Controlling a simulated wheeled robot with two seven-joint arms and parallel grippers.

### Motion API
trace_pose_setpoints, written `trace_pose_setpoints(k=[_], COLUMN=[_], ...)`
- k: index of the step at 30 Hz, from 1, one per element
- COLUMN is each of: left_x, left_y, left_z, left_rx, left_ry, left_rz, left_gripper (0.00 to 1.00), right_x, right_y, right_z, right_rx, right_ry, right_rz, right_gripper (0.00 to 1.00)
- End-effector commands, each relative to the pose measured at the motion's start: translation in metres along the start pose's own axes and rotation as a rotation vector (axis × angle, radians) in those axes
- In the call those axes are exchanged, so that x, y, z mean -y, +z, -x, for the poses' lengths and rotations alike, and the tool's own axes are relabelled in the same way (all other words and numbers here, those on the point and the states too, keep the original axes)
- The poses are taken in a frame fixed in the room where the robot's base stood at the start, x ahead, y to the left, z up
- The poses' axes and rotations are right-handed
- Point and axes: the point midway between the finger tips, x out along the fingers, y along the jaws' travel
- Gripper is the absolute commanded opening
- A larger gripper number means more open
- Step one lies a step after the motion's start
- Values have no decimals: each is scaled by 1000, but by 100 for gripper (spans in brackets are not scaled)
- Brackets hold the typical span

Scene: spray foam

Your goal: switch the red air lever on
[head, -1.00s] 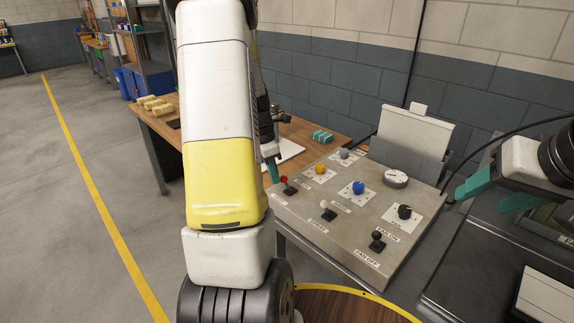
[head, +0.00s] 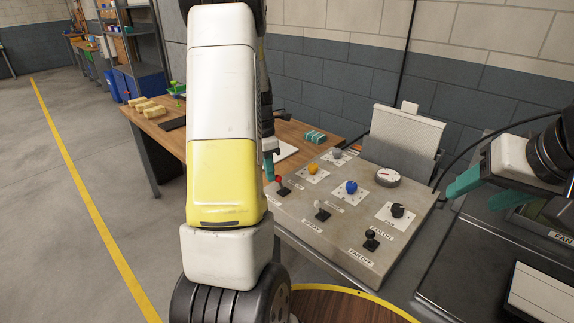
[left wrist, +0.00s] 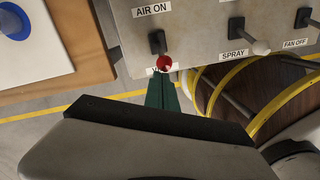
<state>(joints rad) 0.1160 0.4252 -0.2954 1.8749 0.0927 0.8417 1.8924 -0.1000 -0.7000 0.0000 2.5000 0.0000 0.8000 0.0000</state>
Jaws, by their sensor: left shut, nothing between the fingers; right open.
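The red air lever (head: 279,180) is a small red-knobbed switch at the left front corner of the grey control panel (head: 330,240). In the left wrist view its red knob (left wrist: 165,62) tilts down from a black base, below the "AIR ON" label (left wrist: 153,10). My left gripper (head: 269,166) is shut and empty, with its green fingertips at the red knob. In the left wrist view the fingertips (left wrist: 163,78) meet or overlap the knob; contact cannot be told for sure. My right gripper (head: 475,190) is open and empty, right of the panel.
The panel also holds a white-knobbed spray lever (head: 322,212), a black fan lever (head: 371,240), blue (head: 351,187) and yellow (head: 313,169) knobs and a gauge (head: 388,177). A wooden table (head: 160,128) with yellow blocks stands behind left. My left arm hides part of the scene.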

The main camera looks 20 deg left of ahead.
Motion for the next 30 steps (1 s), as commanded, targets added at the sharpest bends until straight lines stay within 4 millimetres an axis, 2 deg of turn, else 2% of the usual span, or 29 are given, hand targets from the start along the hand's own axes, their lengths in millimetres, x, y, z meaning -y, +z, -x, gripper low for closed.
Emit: trace_pose_setpoints(k=[20,30], left_x=[-22,-22], left_y=[52,53], left_z=[6,8], left_rx=[-494,-492], left_ry=[-209,-213], left_rz=[51,54], left_gripper=[0,0], right_x=[0,0], right_y=[0,0], right_z=[0,0], right_rx=[0,0], right_ry=[0,0], right_rz=[0,0], right_gripper=[55,55])
